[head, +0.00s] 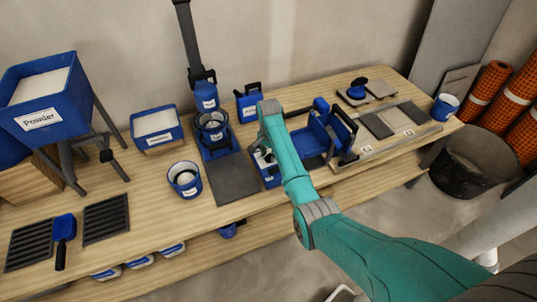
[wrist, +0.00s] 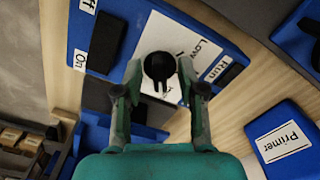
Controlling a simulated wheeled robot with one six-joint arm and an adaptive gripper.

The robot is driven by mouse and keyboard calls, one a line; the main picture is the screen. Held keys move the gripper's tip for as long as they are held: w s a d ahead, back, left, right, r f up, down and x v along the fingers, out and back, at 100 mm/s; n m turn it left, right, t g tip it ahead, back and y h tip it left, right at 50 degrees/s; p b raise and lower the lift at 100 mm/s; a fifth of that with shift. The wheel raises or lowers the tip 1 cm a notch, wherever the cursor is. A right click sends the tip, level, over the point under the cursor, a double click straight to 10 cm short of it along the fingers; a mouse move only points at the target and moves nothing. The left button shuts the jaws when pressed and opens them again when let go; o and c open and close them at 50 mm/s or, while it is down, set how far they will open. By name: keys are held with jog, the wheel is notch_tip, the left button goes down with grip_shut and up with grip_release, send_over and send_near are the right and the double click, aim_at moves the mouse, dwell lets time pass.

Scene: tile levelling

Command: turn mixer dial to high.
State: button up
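The mixer dial (wrist: 160,66) is a round black knob on a white label of a blue control panel (wrist: 75,38). Whether the fingertips are level with the knob is hard to tell. In the head view my gripper (head: 264,155) is over the blue control box (head: 271,182), and the dial is hidden there.
A black switch (wrist: 105,42) marked "Off" and "On" is on the same panel. A blue "Primer" container (wrist: 285,142) stands close by. The mixer with its bucket (head: 212,124) is left of my gripper. A blue bucket (head: 185,180) and a "Powder" bin (head: 40,115) are further left.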

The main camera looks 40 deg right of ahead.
aim_at(269, 156)
notch_tip(269, 156, up, 12)
dwell(0.6)
dwell(0.5)
